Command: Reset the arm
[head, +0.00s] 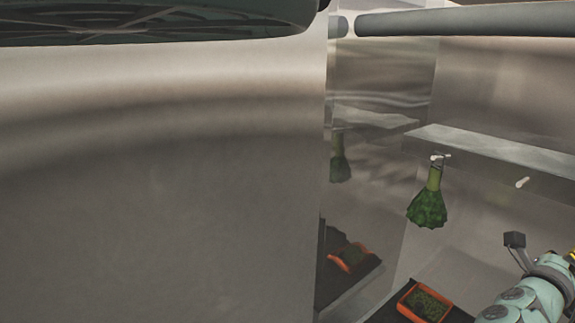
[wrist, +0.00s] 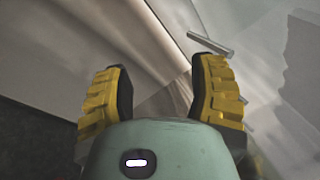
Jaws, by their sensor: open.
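My gripper (wrist: 160,90) shows in the wrist view with its two yellow and black fingers spread wide apart. Nothing is between the fingers. In the head view, part of my arm is at the lower right corner, and the fingertips are cut off by the picture edge. In the wrist view, pale metal surfaces lie beyond the fingers.
A large metal wall (head: 150,190) fills the left of the head view. A green bundle (head: 428,207) hangs below a metal shelf (head: 490,148). An orange tray (head: 404,305) with green contents sits below it. A metal rod (wrist: 210,44) shows beyond the right finger.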

